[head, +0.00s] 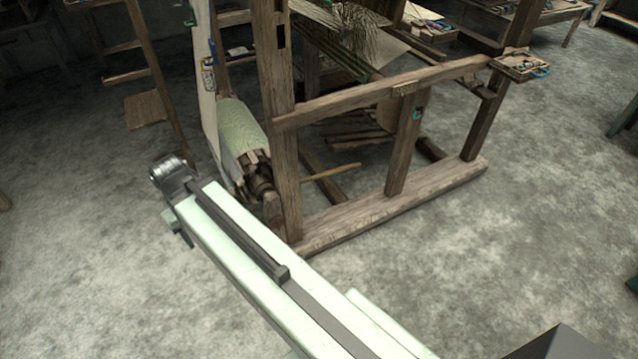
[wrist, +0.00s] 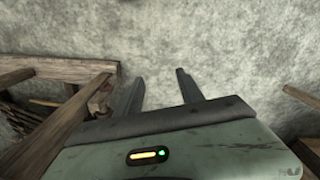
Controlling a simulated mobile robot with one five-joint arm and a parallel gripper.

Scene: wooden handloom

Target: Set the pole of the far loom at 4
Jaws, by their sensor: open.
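A wooden loom (head: 285,130) stands ahead of me in the head view. Its roller with pale green cloth (head: 240,130) is at the lower left, with a notched wooden end (head: 258,175). A thin light wooden pole (head: 335,172) sticks out beside that end, low inside the frame. I cannot tell whether this is the far loom, and no position number is readable. My gripper (wrist: 157,85) is open and empty in the wrist view, over bare floor. In the head view my arm's end is left of the loom, apart from the pole; the fingers are hardly visible there.
Wooden beams (wrist: 55,70) lie at the left of the wrist view, and another beam (wrist: 303,98) at the right edge. A ladder-like wooden frame (head: 150,60) stands at the back left. A small tray (head: 520,65) sits at the loom's right corner. The grey floor (head: 480,260) is clear at front right.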

